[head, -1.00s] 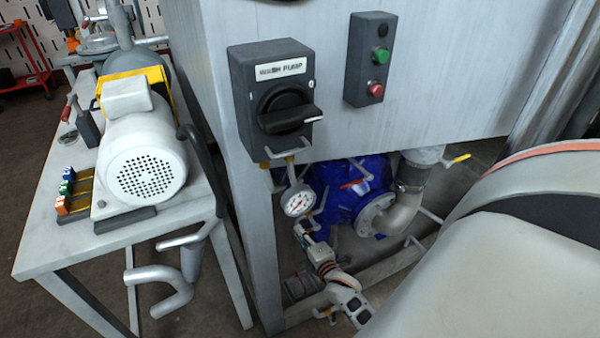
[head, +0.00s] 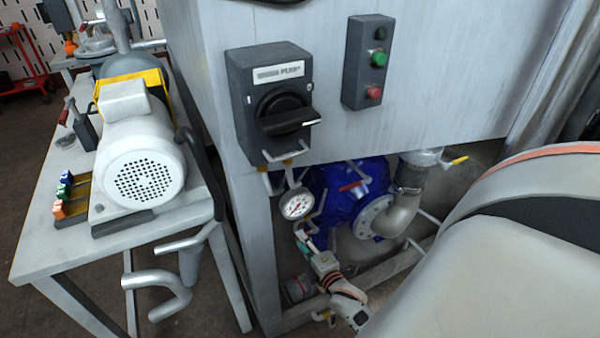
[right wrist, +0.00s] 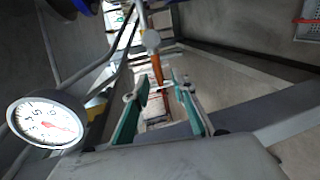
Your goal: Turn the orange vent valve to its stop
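The orange vent valve shows in the right wrist view as a narrow orange lever (right wrist: 157,69) below a grey pipe fitting. My right gripper (right wrist: 160,86) has its green-padded fingers apart. The orange lever lies between or just beyond the fingertips in that view; I cannot tell whether they touch it. In the head view my right gripper (head: 304,238) is small, low under the machine, just below the pressure gauge (head: 297,204); the orange lever cannot be made out there. The gauge also shows at the left of the right wrist view (right wrist: 46,121). My left gripper is not in view.
A blue pump (head: 338,190) with a red handle (head: 355,186) and a grey elbow pipe (head: 400,214) stands behind the gripper. A yellow handle (head: 459,160) is to the right. The machine's frame leg (head: 252,240) is close on the left, beside a motor table (head: 40,240).

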